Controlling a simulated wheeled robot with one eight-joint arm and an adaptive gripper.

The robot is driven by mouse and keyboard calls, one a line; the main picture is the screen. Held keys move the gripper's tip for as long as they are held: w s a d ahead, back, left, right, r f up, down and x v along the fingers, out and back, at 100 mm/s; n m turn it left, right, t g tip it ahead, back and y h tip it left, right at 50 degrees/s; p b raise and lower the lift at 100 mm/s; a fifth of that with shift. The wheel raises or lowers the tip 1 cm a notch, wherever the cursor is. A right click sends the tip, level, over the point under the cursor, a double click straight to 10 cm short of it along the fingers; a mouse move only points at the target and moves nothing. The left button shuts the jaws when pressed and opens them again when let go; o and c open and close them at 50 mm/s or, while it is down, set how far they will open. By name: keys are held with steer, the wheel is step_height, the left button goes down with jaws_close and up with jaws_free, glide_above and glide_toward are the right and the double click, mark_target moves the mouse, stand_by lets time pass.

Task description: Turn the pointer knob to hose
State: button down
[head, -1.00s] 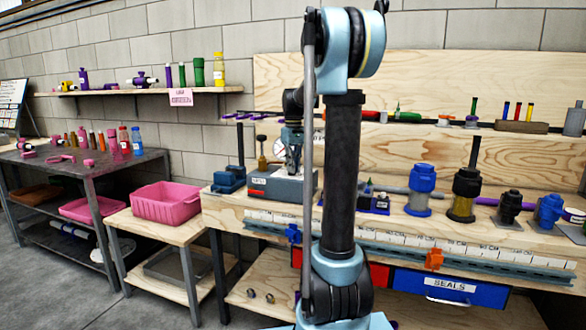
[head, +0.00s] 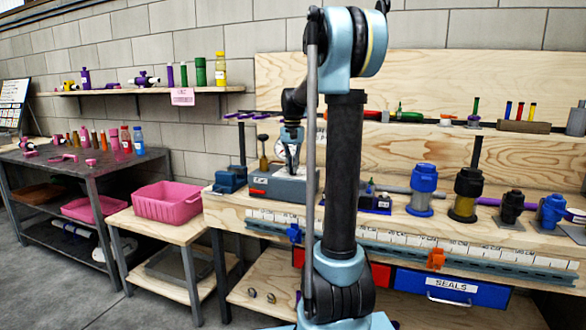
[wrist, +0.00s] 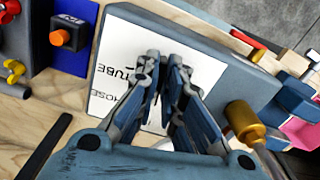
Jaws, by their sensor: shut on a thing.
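My gripper (wrist: 163,62) is closed over the white label plate (wrist: 119,50) on top of a grey box. The printed words TUBE and HOSE show on the plate, at the left of the fingers. The pointer knob is mostly hidden between the fingers, so I cannot read which way it points. In the head view my gripper (head: 291,165) reaches down onto the grey box (head: 272,186) on the workbench, partly behind my own arm.
A brass-coloured post (wrist: 243,118) stands close to the right of my fingers. A blue panel with an orange knob (wrist: 60,38) is at the left. The blue vise-like block (head: 229,180) sits left of the box. Blue and black fittings stand at the right.

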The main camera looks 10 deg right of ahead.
steer(key=m, duration=0.4)
steer(key=shift+w+a+m, duration=0.15)
steer(key=shift+a+m, duration=0.1)
steer(key=shift+m, duration=0.05)
steer(key=shift+w+a+m, duration=0.1)
steer(key=shift+w+m, duration=0.05)
steer(key=shift+m, duration=1.1)
steer(key=shift+w+a+m, duration=0.1)
steer(key=shift+m, duration=1.15)
steer(key=shift+r, duration=0.1)
steer(key=c, duration=1.7)
jaws_free()
steer(key=shift+d, duration=0.1)
